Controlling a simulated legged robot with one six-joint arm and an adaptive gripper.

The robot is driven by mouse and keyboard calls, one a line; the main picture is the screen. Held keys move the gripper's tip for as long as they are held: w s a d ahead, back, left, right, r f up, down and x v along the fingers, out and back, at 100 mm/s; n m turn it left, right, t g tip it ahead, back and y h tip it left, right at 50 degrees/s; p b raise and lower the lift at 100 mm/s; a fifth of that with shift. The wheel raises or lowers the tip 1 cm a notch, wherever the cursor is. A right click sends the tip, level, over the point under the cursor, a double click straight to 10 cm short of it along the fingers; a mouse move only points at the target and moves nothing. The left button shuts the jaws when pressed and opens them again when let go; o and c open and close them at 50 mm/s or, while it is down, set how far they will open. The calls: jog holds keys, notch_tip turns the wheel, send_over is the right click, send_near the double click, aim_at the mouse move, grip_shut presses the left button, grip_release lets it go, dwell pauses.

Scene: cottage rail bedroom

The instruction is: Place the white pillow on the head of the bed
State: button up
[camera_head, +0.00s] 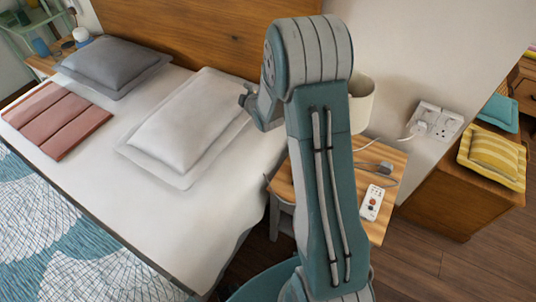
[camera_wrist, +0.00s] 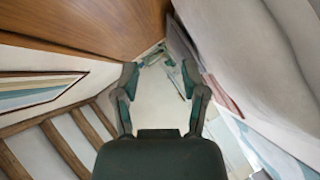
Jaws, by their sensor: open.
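The white pillow (camera_head: 187,125) lies flat on the right part of the bed, a little short of the brown headboard (camera_head: 185,30). The bed (camera_head: 170,220) has a white sheet. My gripper (camera_head: 246,97) shows partly at the pillow's right edge in the head view, with the rest hidden behind my arm. In the wrist view my gripper (camera_wrist: 160,82) has its two fingers spread apart with nothing between them. A large white surface fills the right of that view; I cannot tell whether it is pillow or sheet.
A grey pillow (camera_head: 112,64) and a folded pink blanket (camera_head: 57,120) lie on the bed's left part.

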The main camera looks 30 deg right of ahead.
jog(key=s+a+r+m+g, duration=0.45)
jog(key=s+r+m, duration=0.25)
jog(key=s+r, duration=0.75)
jog(key=s+a+r+m+g, duration=0.1)
jog(key=s+a+m+g, duration=0.1)
jog(key=s, duration=0.9)
jog(key=s+a+r+m+g, duration=0.2)
jog(key=s+a+m, duration=0.1)
jog(key=s, duration=0.9)
jog(key=shift+a+r+m+y, duration=0.3)
jog(key=shift+a+y, duration=0.1)
jog(key=shift+a, duration=0.15)
